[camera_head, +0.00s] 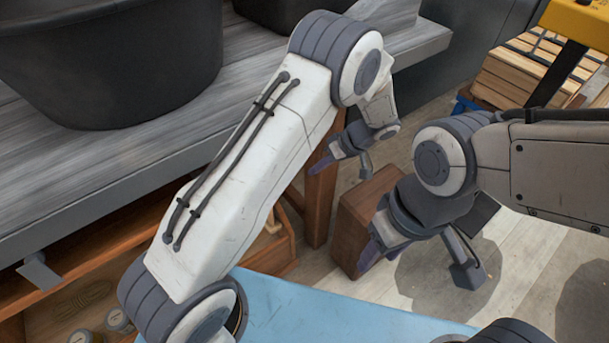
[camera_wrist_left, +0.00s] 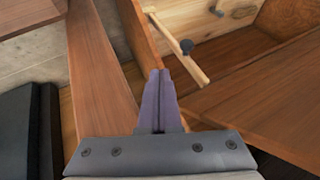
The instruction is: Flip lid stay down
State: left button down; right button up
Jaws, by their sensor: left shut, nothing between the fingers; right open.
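A narrow pale wooden strip, which looks like the lid stay (camera_wrist_left: 178,50), slants across the open wooden box in the left wrist view. A dark knob (camera_wrist_left: 186,47) shows beside it. My left gripper (camera_wrist_left: 159,76) is shut and empty, its purple fingertips just below and left of the strip in the picture; I cannot tell whether they touch. A flat brown board, perhaps the lid (camera_wrist_left: 265,100), lies at the right. In the head view my left gripper (camera_head: 322,164) is beside a wooden post. My right gripper (camera_head: 372,252) is open and empty over the floor side.
A grey bench (camera_head: 130,165) with a black tub (camera_head: 120,70) fills the left. A brown wooden block (camera_head: 352,225) stands between my arms. A stack of slats (camera_head: 520,75) is at upper right.

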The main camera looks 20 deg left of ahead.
pick_arm(q)
jog(key=s+a+f+b, duration=0.1)
jog(key=s+a+f, duration=0.2)
jog(key=a+f, duration=0.4)
jog(key=shift+a+f, duration=0.25)
jog(key=shift+a, duration=0.2)
pick_arm(e)
jog(key=shift+f, duration=0.75)
pick_arm(q)
jog(key=shift+s, duration=0.1)
